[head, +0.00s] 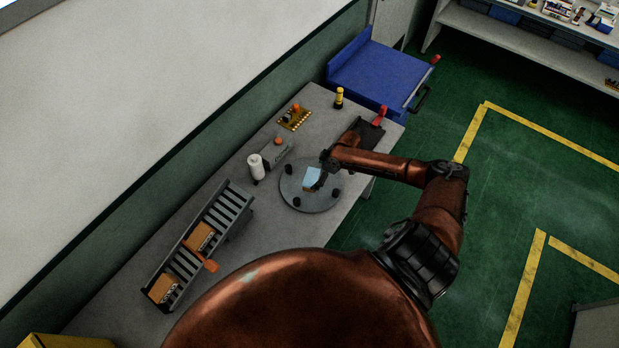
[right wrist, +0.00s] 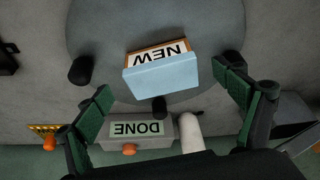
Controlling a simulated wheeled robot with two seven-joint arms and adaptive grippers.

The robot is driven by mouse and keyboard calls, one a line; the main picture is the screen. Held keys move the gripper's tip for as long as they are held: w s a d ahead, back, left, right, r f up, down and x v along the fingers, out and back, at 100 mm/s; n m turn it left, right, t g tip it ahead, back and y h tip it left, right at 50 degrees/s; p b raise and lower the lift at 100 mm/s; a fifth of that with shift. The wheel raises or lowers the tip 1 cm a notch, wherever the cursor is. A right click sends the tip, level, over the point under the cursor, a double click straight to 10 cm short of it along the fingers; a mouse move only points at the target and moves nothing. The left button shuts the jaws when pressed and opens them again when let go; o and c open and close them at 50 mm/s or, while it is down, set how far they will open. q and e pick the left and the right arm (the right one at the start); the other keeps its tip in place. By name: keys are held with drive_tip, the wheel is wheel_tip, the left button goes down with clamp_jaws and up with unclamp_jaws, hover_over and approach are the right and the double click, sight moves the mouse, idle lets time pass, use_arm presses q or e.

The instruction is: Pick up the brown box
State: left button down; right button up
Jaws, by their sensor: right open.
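A small box (head: 313,177) with a pale blue face sits on a round grey turntable (head: 297,201). In the right wrist view the box (right wrist: 162,74) shows brown edges and a white "NEW" label. My right gripper (head: 323,168) is over the turntable, by the box. In the right wrist view its green-padded fingers (right wrist: 163,88) are open, one on each side of the box in the picture, with gaps on both sides. I cannot tell its height above the box. Two more brown boxes, an upper one (head: 201,236) and a lower one (head: 162,289), lie on the sloped roller rack (head: 234,199). My left gripper is out of view.
Several black posts (head: 308,165) stand on the turntable. Beside it are a white cylinder (head: 256,167) and a grey "DONE" block (right wrist: 133,132) with an orange knob. The bench front is mostly clear.

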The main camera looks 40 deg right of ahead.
sight(312, 177)
drive_tip(key=shift+w+a+f+p, duration=0.25)
drive_tip(key=shift+w+a+f, duration=0.15)
drive_tip(key=shift+w+f, duration=0.15)
drive_tip(key=shift+w+a+f+p, duration=0.25)
drive_tip(key=shift+w+a+f, duration=0.15)
drive_tip(key=shift+f, duration=0.2)
drive_tip(key=shift+x, duration=1.15)
drive_tip(key=shift+s+d+f, duration=0.1)
drive_tip(key=shift+d, duration=0.05)
drive_tip(key=c, duration=1.8)
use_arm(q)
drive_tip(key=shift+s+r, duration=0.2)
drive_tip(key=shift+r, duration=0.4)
